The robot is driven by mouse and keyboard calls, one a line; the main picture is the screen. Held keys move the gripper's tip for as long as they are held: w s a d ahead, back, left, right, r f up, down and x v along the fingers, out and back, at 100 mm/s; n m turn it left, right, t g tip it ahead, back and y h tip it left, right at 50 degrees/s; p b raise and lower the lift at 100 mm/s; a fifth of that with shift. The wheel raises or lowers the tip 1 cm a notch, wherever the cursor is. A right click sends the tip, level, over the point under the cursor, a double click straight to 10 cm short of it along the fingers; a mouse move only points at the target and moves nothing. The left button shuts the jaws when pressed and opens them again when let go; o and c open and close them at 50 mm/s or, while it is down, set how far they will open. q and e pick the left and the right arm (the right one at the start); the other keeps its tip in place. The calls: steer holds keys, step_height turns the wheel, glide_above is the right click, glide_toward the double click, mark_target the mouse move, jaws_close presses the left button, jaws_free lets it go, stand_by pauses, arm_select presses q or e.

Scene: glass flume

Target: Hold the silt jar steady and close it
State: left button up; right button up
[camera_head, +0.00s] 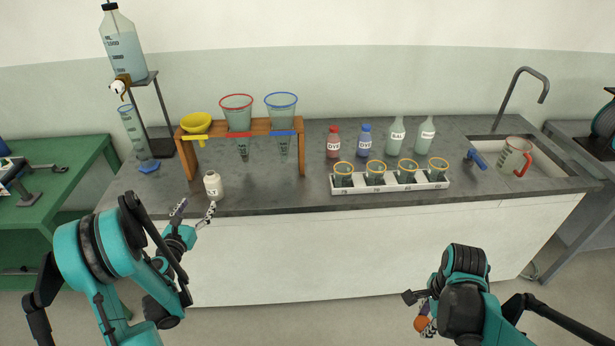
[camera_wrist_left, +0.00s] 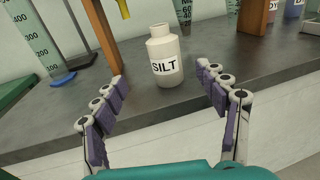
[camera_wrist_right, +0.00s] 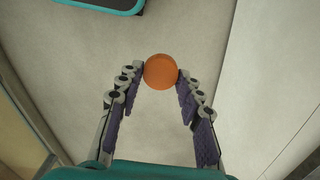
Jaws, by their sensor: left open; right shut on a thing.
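The silt jar (camera_head: 213,185) is a small cream jar standing upright near the front edge of the counter, below the wooden rack. In the left wrist view the jar (camera_wrist_left: 164,58) shows its SILT label and no lid on its neck. My left gripper (camera_head: 195,211) is open just in front of the jar, its fingers (camera_wrist_left: 162,78) spread to either side and apart from it. My right gripper (camera_head: 418,310) is shut on an orange round lid (camera_wrist_right: 160,72), held at its fingertips in front of the counter, low and to the right.
The wooden rack (camera_head: 303,150) with funnels and cones stands behind the jar. A white tray (camera_head: 391,185) of several cups sits at the middle right, with bottles (camera_head: 396,137) behind. A graduated cylinder (camera_head: 134,135) stands left. The counter between jar and tray is clear.

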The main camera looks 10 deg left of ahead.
mark_target(208, 188)
arm_select(q)
steer(key=shift+w, duration=0.1)
arm_select(e)
steer(key=shift+r, duration=0.1)
steer(key=shift+r+p, duration=0.25)
steer(key=shift+p, duration=0.15)
steer(key=shift+r+p, duration=0.45)
arm_select(q)
steer(key=w+b, duration=0.1)
steer(key=w, duration=0.5)
steer(key=shift+f, duration=0.2)
arm_select(e)
steer(key=shift+f, duration=0.65)
arm_select(q)
steer(key=shift+w+a+r, duration=0.1)
steer(key=shift+w, duration=0.25)
